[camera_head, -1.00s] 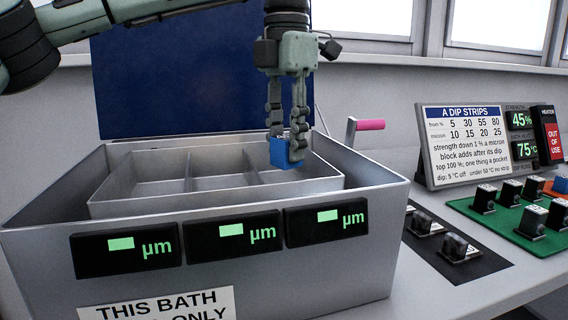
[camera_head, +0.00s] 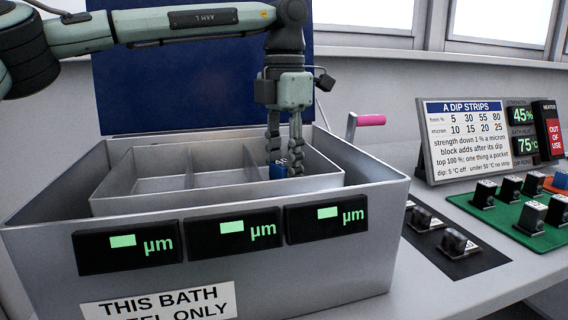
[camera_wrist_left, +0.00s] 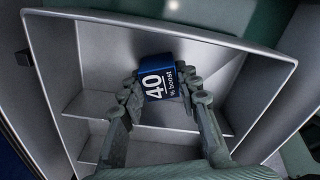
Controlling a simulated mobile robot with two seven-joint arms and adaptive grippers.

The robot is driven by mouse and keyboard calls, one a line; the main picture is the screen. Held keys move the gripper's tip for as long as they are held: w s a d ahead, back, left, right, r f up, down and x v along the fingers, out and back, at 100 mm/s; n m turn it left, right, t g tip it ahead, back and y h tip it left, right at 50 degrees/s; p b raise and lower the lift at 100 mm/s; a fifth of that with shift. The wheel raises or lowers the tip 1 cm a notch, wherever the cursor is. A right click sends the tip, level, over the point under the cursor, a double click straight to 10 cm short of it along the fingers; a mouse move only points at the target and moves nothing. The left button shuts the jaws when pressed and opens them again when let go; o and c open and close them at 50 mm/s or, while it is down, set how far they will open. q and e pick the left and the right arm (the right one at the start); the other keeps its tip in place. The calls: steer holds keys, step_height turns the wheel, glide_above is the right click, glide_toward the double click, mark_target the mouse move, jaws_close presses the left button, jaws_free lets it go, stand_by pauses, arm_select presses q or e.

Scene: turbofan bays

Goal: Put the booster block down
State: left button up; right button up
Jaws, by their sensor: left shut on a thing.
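The booster block (camera_wrist_left: 160,77) is a small blue block marked "40 % boost" in the left wrist view. It also shows as a blue patch low between the fingers in the head view (camera_head: 277,172). My left gripper (camera_head: 283,168) points down and is shut on the block, over the right pocket of the inner tray (camera_head: 120,205). It also shows in the left wrist view (camera_wrist_left: 162,92), with a finger on each side of the block. Whether the block touches the pocket floor I cannot tell. My right gripper is not in view.
The tray sits inside a grey bath (camera_head: 60,230) with several "µm" displays on its front. A pink handle (camera_head: 371,120) stands at its right. Right of the bath lie a dark mat (camera_head: 478,268), a green mat (camera_head: 500,222) with several dark blocks, and the dip strips sign (camera_head: 466,140).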

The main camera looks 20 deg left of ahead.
arm_select(q)
steer(key=o, duration=0.8)
steer(key=shift+c, duration=0.2)
steer(key=o, duration=0.4)
steer(key=shift+o, duration=0.2)
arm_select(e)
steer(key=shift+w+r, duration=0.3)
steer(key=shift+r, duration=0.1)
arm_select(q)
steer(key=shift+r, duration=0.1)
steer(key=shift+r, duration=0.25)
step_height(320, 180, up, 12)
steer(key=shift+f+p, duration=0.2)
steer(key=shift+p, duration=0.15)
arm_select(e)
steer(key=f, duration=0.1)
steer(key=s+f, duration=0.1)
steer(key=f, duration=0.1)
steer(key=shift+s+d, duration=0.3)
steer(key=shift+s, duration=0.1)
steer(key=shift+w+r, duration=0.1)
